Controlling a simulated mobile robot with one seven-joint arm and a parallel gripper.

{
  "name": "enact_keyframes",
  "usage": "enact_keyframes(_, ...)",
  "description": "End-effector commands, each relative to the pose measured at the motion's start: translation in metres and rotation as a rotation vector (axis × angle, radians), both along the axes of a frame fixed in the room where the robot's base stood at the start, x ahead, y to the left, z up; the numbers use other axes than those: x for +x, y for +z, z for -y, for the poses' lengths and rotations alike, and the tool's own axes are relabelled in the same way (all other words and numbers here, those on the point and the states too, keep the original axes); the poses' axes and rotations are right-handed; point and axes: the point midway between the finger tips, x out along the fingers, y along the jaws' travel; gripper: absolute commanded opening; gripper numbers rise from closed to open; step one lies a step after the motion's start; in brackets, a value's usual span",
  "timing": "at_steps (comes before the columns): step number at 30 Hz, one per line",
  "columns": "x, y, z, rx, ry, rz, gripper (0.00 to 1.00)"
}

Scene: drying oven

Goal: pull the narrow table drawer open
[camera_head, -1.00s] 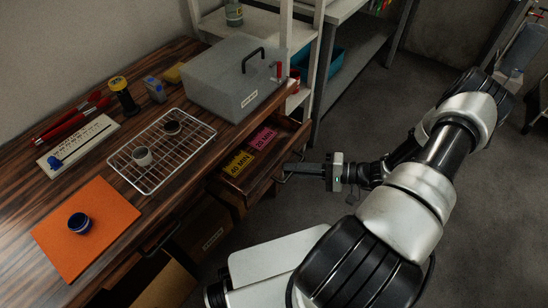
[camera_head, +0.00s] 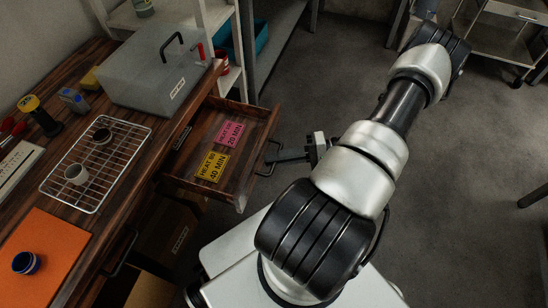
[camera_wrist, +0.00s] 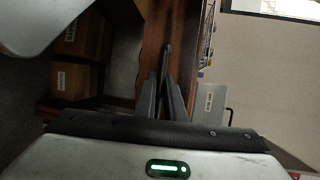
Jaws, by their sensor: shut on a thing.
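The narrow table drawer (camera_head: 213,188) stands well out from the wooden table (camera_head: 125,190) in the head view. A pink "20 MIN" card (camera_head: 229,133) and a yellow "40 MIN" card (camera_head: 211,167) lie inside it. Its dark bar handle (camera_head: 270,156) is on the front face. My gripper (camera_head: 277,157) reaches the handle from the right and is shut on it. In the wrist view, the fingers of my gripper (camera_wrist: 165,90) close around the dark handle (camera_wrist: 167,55), with the wooden drawer front behind.
Another handle (camera_head: 122,255) is on the table front. Open grey floor (camera_head: 460,200) lies to the right.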

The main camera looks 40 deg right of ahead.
Motion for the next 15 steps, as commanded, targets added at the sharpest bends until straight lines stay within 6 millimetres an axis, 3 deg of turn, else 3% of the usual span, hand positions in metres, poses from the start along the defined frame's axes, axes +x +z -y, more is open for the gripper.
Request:
enact_keyframes(2, 0.0010, 0.0006, 0.0012, -0.001, -0.003, 0.002, 0.00)
enact_keyframes(4, 0.0011, 0.0006, 0.0011, -0.001, -0.003, 0.002, 0.16)
enact_keyframes(15, 0.0006, 0.0001, 0.0003, -0.001, -0.001, 0.001, 0.17)
